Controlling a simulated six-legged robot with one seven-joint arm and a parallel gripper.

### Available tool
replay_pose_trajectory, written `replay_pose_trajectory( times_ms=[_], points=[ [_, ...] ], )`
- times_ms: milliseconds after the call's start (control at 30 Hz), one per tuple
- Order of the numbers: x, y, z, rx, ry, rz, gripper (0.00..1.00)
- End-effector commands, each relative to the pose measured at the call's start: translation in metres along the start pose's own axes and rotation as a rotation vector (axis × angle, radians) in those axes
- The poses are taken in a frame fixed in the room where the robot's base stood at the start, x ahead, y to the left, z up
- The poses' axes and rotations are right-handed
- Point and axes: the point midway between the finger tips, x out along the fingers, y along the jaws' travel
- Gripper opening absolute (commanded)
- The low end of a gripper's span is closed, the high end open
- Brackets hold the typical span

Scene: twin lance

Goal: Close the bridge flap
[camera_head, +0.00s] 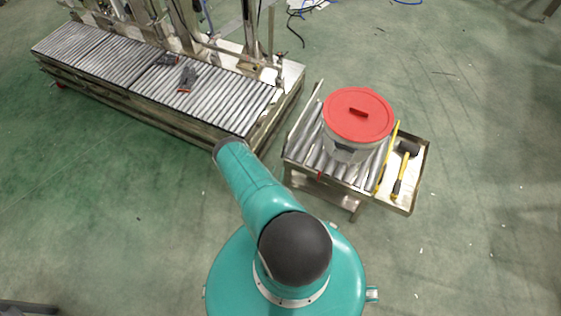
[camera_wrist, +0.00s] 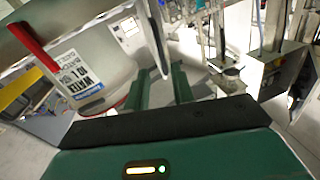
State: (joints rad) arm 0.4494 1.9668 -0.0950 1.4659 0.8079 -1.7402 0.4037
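The bridge flap is not clear to me. A thin metal strip (camera_head: 303,112) runs along the left edge of the small roller table (camera_head: 318,158) and may be the flap. In the wrist view a narrow dark-edged upright piece (camera_wrist: 157,40) stands beyond the gap between my fingers; I cannot tell whether it is the same part. My gripper (camera_wrist: 160,85) shows two green fingers apart, with nothing visibly held between them. In the head view my teal arm reaches up-left towards the gap between the tables, and the gripper is hidden there.
A bucket with a red lid (camera_head: 358,114) stands on the small table; its labelled side (camera_wrist: 85,70) fills the upper left of the wrist view. A hammer (camera_head: 404,170) and a yellow tool (camera_head: 388,157) lie beside it. A long roller conveyor (camera_head: 205,97) is upper left.

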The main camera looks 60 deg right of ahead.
Motion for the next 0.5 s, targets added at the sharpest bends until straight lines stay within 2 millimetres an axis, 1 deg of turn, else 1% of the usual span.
replay_pose_trajectory(
  times_ms=[33, 100, 200, 300, 500],
  points=[
    [-0.010, 0.000, 0.001, -0.002, -0.003, -0.001, 0.24],
    [-0.021, 0.000, 0.001, -0.001, -0.002, -0.001, 0.24],
    [-0.032, 0.001, 0.001, -0.001, -0.002, 0.000, 0.24],
    [-0.036, 0.000, 0.000, -0.001, 0.000, -0.001, 0.24],
    [-0.037, 0.000, 0.000, 0.000, 0.000, 0.000, 0.24]
  ],
)
